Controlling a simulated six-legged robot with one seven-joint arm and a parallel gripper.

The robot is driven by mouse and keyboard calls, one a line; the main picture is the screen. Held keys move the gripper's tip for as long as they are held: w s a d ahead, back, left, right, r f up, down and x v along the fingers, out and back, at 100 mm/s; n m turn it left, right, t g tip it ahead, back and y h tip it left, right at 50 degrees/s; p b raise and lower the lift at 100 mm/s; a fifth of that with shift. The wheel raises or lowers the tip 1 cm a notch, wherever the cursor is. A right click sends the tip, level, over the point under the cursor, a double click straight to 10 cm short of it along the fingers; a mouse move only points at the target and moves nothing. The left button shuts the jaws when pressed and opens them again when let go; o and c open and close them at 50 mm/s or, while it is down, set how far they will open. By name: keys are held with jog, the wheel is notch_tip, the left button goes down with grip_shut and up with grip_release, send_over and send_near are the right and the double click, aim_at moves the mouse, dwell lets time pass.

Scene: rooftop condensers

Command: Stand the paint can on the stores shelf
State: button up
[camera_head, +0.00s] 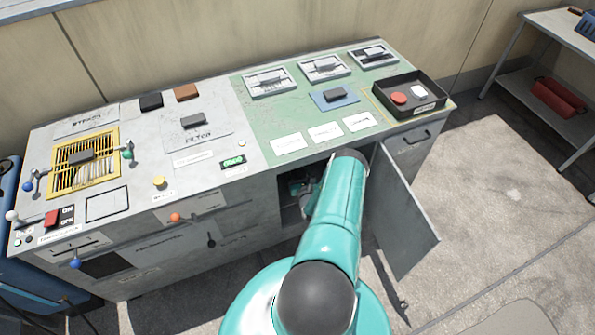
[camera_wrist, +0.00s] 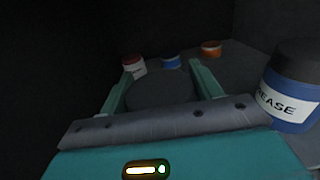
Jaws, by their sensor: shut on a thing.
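My gripper (camera_wrist: 163,72) is inside the dark cabinet. Its two fingers are closed on either side of a dark, round-topped can (camera_wrist: 160,90). Its label and sides are hidden, so I cannot read whether it is the paint can. A blue can marked GREASE (camera_wrist: 292,98) with a dark top stands close on the right. Behind stand a red-and-white can (camera_wrist: 134,66), a small blue can (camera_wrist: 171,62) and an orange can (camera_wrist: 211,48). In the head view my arm reaches into the cabinet opening (camera_head: 290,210), mostly hiding the gripper. No shelf is labelled as stores.
The cabinet door (camera_head: 405,220) hangs open on the right of my arm. The bench top (camera_head: 250,145) above carries switches, plates and a black tray (camera_head: 428,104). A metal rack (camera_head: 520,70) with red cylinders stands at far right. The floor between is clear.

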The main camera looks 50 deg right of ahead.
jog(key=o, duration=1.2)
jog(key=shift+f, duration=0.1)
jog(key=shift+s+a, duration=0.1)
jog(key=shift+s, duration=0.05)
jog(key=v, duration=1.1)
jog(key=shift+s+a, duration=0.25)
